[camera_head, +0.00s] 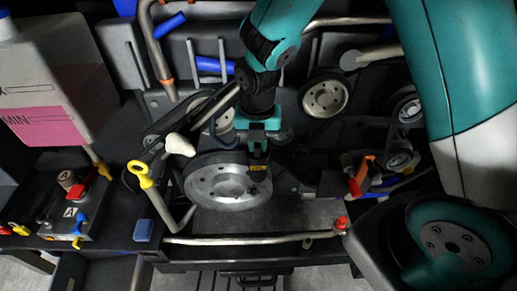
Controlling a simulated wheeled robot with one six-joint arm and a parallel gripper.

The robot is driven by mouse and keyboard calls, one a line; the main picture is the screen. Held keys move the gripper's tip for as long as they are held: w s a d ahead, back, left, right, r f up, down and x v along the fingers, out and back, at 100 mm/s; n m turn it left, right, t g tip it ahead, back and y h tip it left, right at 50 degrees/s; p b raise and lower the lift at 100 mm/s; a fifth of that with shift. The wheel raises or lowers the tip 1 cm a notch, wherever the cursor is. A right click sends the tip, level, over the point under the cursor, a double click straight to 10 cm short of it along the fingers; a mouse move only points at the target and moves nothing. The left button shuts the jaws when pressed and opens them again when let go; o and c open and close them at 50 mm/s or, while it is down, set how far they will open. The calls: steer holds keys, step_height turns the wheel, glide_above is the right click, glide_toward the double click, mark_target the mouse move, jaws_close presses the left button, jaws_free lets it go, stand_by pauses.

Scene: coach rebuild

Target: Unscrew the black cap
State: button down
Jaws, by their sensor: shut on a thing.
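My gripper (258,146) reaches down from the teal arm into the middle of the engine bay, just behind the large grey pulley (228,185). Its jaws are shut on a small dark piece, which looks like the black cap (258,157). A small yellow mark (259,168) shows just below it. The jaws and the dark surroundings hide most of the cap, and I cannot tell whether it is tilted or how far it is turned.
A white tank with pink fluid (45,95) stands at the left. A yellow ring handle (140,173) and a battery-like box (72,212) are at the lower left. Pulleys (325,97) and belts crowd the back and right. A metal pipe (250,240) crosses the front.

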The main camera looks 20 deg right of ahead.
steer(key=shift+r+n, duration=0.2)
steer(key=shift+n, duration=0.4)
steer(key=n, duration=0.3)
steer(key=shift+f, duration=0.1)
steer(key=c, duration=0.6)
jaws_free()
step_height(320, 180, up, 10)
steer(key=p, duration=0.8)
steer(key=shift+p, duration=0.3)
